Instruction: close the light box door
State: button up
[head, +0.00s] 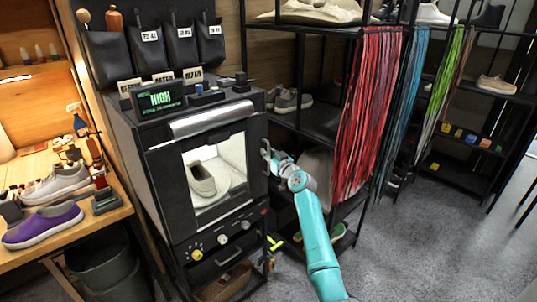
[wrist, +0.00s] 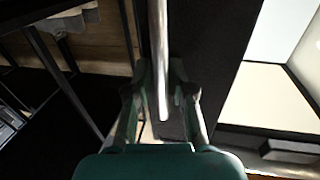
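A dark frame surrounds the lit front. I cannot tell how far the door stands from the box. My gripper (head: 266,152) is at the right edge of this front. In the wrist view, a slim silver bar handle (wrist: 157,45) runs along a dark panel (wrist: 205,50) and between the fingers of my gripper (wrist: 161,75). The fingers are apart, with some space beside the bar. Contact is not clear. The lit interior shows at the right.
A black shelf rack (head: 310,115) with shoes stands right of the box. Red laces (head: 367,110) hang close to my arm. A workbench (head: 95,228) with a purple shoe (head: 42,225) and a bin (head: 108,270) are at left. Grey floor is clear at right.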

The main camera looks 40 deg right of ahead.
jog(key=v, duration=1.2)
dwell(0.6)
jog(key=s+a+f+m+g, duration=0.1)
jog(key=s+a+f, duration=0.3)
jog(key=a+f, duration=0.3)
jog(key=s+a+f, duration=0.5)
jog(key=a+f, duration=0.2)
jog(key=s+a+f+g, duration=0.1)
jog(key=s+a+f, duration=0.6)
jog(key=s+a, duration=0.5)
jog(key=s+a+r+n+y, duration=0.1)
jog(key=s+a, duration=0.3)
jog(key=s, duration=0.5)
jog(key=s+a, duration=0.4)
jog(key=s, duration=0.4)
jog(key=s+a+r+n+y, duration=0.1)
jog(key=s+a+r, duration=0.1)
jog(key=s+r, duration=0.2)
jog(key=s+a+r+n+y, duration=0.1)
jog(key=s+r, duration=0.4)
jog(key=s, duration=0.5)
jog(key=shift+a+n+g+y, duration=0.3)
jog(key=shift+a+g+y, duration=0.1)
jog(key=shift+a, duration=0.4)
